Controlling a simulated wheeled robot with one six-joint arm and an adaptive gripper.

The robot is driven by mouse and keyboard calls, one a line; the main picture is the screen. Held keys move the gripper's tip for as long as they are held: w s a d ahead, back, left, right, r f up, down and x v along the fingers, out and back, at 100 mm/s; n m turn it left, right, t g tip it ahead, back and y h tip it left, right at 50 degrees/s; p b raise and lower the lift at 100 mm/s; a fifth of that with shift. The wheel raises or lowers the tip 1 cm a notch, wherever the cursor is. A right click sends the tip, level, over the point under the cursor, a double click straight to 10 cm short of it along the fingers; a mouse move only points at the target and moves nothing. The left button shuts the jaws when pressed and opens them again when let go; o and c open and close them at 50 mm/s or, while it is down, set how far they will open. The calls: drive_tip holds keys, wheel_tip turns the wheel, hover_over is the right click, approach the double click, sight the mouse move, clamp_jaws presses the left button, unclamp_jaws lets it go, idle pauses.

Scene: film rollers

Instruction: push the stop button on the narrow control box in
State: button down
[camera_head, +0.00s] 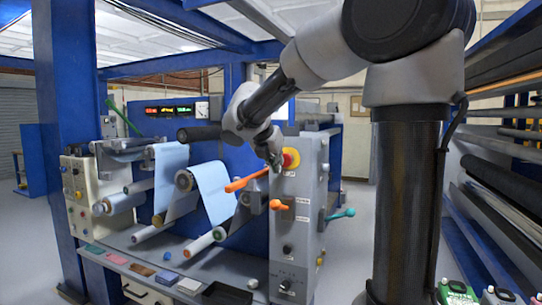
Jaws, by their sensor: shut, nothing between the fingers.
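The narrow control box (300,235) is a tall grey panel standing upright in the middle of the view. Its stop button (289,160) is a red round head on a yellow surround near the top of the panel. My gripper (276,165) is shut and empty, pointing down just left of the button. It overlaps the left edge of the yellow surround in the picture. I cannot tell whether the fingertips touch the button or how far it is pressed.
A teal handle (341,214) sticks out at right. Blue film rollers (213,190) are at left. A shelf (140,270) with small items runs along the front.

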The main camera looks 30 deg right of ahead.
sight(284, 164)
drive_tip(key=shift+w+d, duration=0.8)
drive_tip(key=shift+d, duration=0.35)
drive_tip(key=shift+w+d+r, duration=0.1)
drive_tip(key=shift+w+d, duration=0.5)
drive_tip(key=shift+d, duration=0.15)
drive_tip(key=shift+r, duration=0.15)
drive_tip(key=shift+a, duration=0.1)
